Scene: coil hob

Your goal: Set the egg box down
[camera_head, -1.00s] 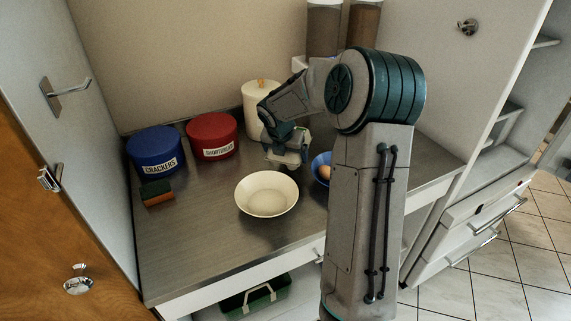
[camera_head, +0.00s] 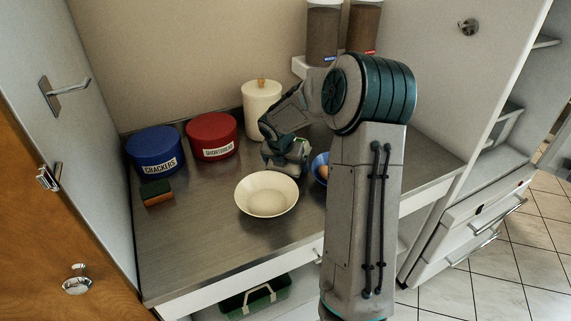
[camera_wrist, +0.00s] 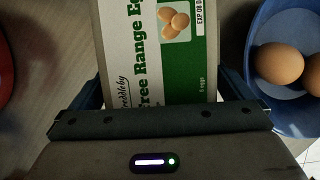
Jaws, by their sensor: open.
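The egg box (camera_wrist: 158,45), white and green with "Free Range Eggs" lettering, lies between the fingers of my gripper (camera_wrist: 165,100) in the wrist view. The fingers are open on either side of it. In the head view my gripper (camera_head: 285,160) is low over the steel counter (camera_head: 190,245), behind the white bowl (camera_head: 267,194). There it hides most of the egg box, and I cannot see the box's underside meeting the counter.
A blue bowl (camera_wrist: 258,100) holding brown eggs (camera_wrist: 278,64) is close on the right. A blue crackers tin (camera_head: 155,150), a red shortbread tin (camera_head: 211,136), a cream canister (camera_head: 262,105) and a sponge (camera_head: 157,193) stand around. The counter's front left is clear.

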